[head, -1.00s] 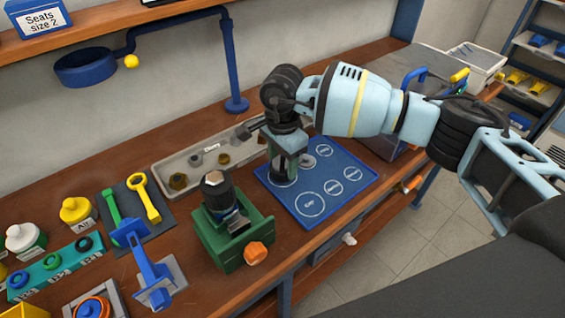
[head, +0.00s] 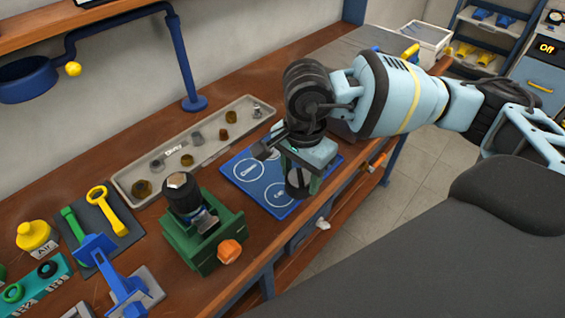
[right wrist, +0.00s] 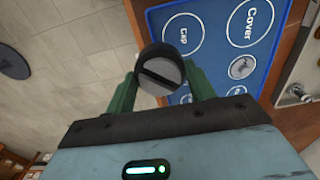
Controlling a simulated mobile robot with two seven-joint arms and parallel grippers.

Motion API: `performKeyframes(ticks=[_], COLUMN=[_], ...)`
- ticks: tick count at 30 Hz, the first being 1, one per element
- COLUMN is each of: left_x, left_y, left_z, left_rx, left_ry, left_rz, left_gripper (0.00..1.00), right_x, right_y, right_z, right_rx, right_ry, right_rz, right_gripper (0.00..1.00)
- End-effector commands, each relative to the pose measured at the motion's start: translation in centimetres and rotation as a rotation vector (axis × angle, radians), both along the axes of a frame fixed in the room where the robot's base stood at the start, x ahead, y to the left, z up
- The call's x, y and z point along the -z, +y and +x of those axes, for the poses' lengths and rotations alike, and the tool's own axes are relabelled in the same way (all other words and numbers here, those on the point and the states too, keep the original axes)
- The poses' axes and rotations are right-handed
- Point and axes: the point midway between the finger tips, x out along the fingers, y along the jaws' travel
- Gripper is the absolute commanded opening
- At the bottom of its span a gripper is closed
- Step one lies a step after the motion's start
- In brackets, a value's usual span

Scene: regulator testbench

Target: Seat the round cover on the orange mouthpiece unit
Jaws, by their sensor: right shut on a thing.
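My right gripper (head: 300,180) is shut on the round cover (head: 297,183), a dark cylindrical piece. The right wrist view shows the cover (right wrist: 160,70) end-on, with a slot across its round face, between the green fingers of the gripper (right wrist: 160,88). In the head view the cover hangs over the right front edge of the blue mat (head: 238,179). The mat's circles marked Cover and Cap look bare. My left gripper is out of view.
A green vise (head: 206,240) with an orange knob holds a dark upright part (head: 184,192). A grey tray (head: 130,173) with small brass parts lies behind. Tools and a blue stand (head: 125,285) are at left. Open floor (head: 425,165) lies right of the bench.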

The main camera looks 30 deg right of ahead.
Motion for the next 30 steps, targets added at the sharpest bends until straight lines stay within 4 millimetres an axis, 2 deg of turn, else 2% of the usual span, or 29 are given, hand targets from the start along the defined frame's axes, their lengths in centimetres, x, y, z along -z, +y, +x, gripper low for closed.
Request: performKeyframes(ticks=[4,11,16,20,30], left_x=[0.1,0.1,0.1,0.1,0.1], left_y=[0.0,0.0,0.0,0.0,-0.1], left_z=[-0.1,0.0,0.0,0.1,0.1], left_rx=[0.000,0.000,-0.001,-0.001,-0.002], left_ry=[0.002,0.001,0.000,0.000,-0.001], left_rz=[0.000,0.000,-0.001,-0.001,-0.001], left_gripper=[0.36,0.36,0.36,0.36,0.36], right_x=[0.0,-0.1,0.1,0.4,1.3], right_y=[-0.4,-0.6,-0.5,-0.3,0.4], right_z=[-1.0,-1.3,-1.5,-1.8,-3.1], right_rx=[0.001,-0.001,-0.095,-0.293,-0.941], right_ry=[0.001,0.001,0.002,0.002,0.001], right_rz=[0.000,0.000,-0.001,-0.001,-0.001], right_gripper=[0.32,0.32,0.32,0.32,0.32])
